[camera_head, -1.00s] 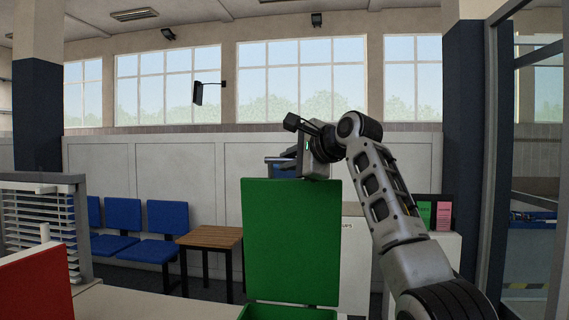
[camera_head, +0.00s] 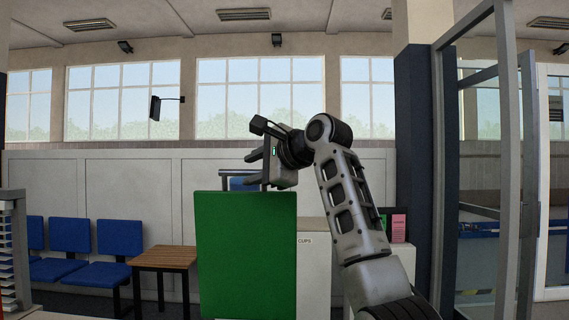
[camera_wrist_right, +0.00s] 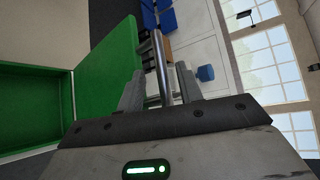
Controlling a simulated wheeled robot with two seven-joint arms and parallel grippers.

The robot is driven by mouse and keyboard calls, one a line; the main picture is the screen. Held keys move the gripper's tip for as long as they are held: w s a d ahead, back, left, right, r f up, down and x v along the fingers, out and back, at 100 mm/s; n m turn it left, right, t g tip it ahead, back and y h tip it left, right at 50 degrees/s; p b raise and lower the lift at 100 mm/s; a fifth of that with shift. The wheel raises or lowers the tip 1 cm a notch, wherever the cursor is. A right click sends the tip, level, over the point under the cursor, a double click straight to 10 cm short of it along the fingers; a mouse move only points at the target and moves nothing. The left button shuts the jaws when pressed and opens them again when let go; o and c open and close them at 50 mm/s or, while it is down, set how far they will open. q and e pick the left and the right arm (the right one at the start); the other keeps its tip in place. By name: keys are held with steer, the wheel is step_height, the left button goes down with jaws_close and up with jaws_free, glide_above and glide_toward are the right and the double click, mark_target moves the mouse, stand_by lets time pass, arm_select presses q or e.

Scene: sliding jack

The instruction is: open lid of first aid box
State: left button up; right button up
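The first aid box is green. Its lid (camera_head: 246,255) stands upright, swung open, in the head view, and the box body is below the frame there. In the right wrist view the lid (camera_wrist_right: 108,65) rises beside the open box body (camera_wrist_right: 30,110) at the left. My right gripper (camera_head: 258,166) is just above the top edge of the lid in the head view. I cannot tell whether that finger touches the lid. My left gripper is in no view.
A wooden table (camera_head: 163,258) and blue chairs (camera_head: 70,236) stand behind at the left. A white cabinet (camera_head: 314,260) is behind the lid. A glass door frame (camera_head: 507,160) is at the right.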

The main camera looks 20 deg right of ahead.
arm_select(q)
steer(key=b, duration=0.2)
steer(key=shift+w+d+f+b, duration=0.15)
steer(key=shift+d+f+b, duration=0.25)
arm_select(e)
steer(key=v, duration=1.2)
